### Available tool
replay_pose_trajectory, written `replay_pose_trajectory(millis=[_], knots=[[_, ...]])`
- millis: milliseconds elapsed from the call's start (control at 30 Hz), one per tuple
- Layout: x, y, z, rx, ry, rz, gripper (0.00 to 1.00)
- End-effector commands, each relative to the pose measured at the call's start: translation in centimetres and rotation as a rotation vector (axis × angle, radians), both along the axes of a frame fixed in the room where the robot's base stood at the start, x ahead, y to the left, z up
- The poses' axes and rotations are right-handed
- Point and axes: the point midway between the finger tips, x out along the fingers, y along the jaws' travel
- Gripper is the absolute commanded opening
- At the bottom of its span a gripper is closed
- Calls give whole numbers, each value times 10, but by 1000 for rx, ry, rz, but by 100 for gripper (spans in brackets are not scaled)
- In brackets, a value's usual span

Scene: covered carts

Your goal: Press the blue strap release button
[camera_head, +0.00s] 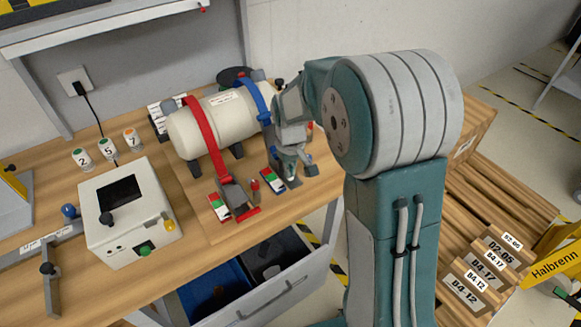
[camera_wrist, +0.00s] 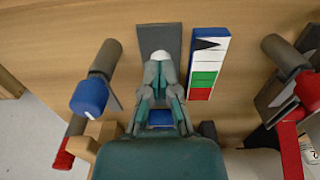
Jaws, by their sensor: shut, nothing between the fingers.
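A pale tank (camera_head: 195,130) lies on the bench with a red strap (camera_head: 203,140) and a blue strap (camera_head: 252,92) around it. My gripper (camera_head: 290,168) points down at the bench in front of the blue strap, right of a coloured indicator strip (camera_head: 272,178). In the wrist view its shut fingertips (camera_wrist: 160,60) are over a dark grey plate (camera_wrist: 160,32), with the indicator strip (camera_wrist: 207,65) beside them. A blue-capped grey part (camera_wrist: 90,96) stands left of the fingers, apart from them; a blue part (camera_head: 308,158) also shows in the head view. Which part is the button is unclear.
A white control box (camera_head: 130,215) with knobs and three numbered bottles (camera_head: 107,146) stand at the left. The red strap's buckle (camera_head: 238,197) is left of my gripper. An open drawer (camera_head: 270,270) is below the bench, and a slatted pallet (camera_head: 500,220) stands at the right.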

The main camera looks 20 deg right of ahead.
Motion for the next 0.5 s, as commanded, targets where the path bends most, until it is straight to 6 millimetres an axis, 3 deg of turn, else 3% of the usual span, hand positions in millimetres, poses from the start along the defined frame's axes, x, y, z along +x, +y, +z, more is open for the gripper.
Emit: replay_pose_trajectory(millis=[33, 233, 367, 500], knots=[[-7, 0, -11, 0, 28, 0, 0], [-6, 0, -7, 0, 26, 0, 0], [-5, 2, 12, -1, 16, 0, 0], [-2, 3, 44, 0, -3, 0, 0]])
